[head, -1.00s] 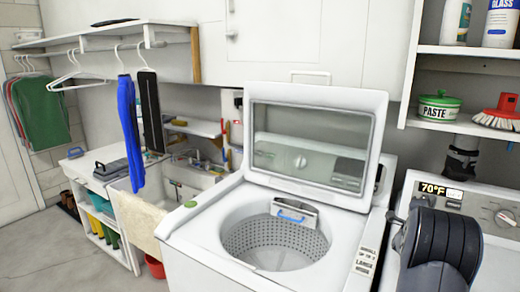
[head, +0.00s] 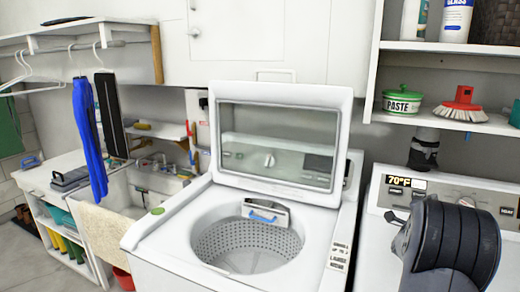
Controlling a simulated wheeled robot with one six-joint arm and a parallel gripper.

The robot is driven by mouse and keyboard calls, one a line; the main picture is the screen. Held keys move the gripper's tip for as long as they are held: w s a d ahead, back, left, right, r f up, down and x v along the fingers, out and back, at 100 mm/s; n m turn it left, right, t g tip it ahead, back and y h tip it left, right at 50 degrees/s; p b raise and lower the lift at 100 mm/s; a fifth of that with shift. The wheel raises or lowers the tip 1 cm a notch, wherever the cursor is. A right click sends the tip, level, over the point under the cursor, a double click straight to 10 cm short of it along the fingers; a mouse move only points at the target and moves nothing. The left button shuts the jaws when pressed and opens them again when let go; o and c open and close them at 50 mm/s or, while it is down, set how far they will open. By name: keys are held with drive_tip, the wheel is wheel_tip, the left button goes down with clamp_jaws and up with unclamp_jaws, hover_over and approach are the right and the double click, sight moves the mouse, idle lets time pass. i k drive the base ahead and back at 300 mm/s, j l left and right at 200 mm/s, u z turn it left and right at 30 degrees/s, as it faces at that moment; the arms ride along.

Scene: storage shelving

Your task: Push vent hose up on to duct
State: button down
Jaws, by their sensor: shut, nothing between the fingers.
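The black vent hose (head: 422,158) stands behind the dryer at the right, below the wall shelf. It has a pale band or fold near its upper part. A short dark grey section, seemingly the duct (head: 428,134), comes down from under the shelf just above it. At this size I cannot tell whether the hose and duct touch or overlap. My black arm fills the lower right, in front of the dryer. My gripper's fingers do not show in this view.
The dryer (head: 378,228) stands under the shelf (head: 455,122), which holds a paste tub (head: 402,102) and a red brush (head: 462,104). The washer's raised lid (head: 330,95) is left of the hose. A sink and hanging clothes are farther left.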

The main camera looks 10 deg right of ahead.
sight(418, 161)
drive_tip(key=z, duration=1.6)
